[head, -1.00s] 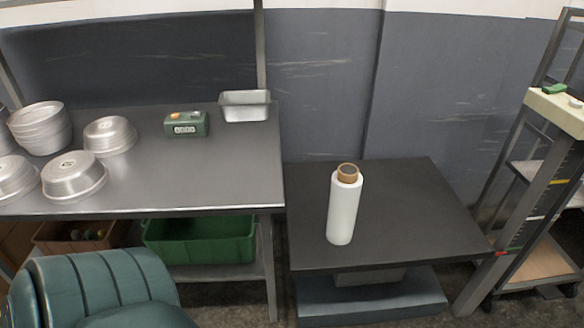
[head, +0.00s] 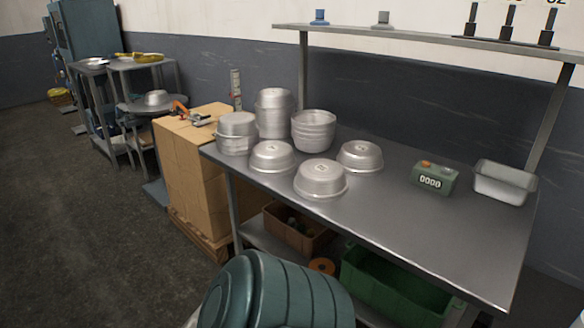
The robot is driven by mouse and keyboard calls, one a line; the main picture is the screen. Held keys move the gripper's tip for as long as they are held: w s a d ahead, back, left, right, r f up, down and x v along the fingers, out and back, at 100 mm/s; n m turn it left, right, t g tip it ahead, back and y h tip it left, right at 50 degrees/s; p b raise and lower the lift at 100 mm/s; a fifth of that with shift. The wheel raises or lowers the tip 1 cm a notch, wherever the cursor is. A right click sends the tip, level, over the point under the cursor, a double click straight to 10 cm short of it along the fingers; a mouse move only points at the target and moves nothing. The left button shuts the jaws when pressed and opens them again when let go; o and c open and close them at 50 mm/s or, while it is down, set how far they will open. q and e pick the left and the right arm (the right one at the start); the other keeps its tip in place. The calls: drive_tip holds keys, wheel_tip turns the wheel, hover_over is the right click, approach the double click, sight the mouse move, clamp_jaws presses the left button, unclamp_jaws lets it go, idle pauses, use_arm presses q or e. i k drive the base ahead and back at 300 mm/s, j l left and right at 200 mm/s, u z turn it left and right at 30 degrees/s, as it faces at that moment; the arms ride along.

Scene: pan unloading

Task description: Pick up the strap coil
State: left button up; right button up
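I cannot single out the strap coil with certainty. A small orange ring-like thing (head: 321,266) lies low under the steel table, partly hidden by a teal ribbed form in front of it; it may be the coil. A tool with an orange handle (head: 180,107) lies on top of the cardboard boxes (head: 190,165). Yellow items (head: 145,57) lie on a far table and are too small to make out. Neither of my grippers is in view.
The steel table (head: 420,225) bears upturned and stacked pans (head: 320,178), a green counter box (head: 435,177) and a metal tin (head: 504,183). A brown crate (head: 290,232) and a green crate (head: 390,285) sit below. The floor (head: 90,240) at left is open.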

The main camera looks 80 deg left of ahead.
sight(322, 265)
drive_tip(key=u, duration=2.4)
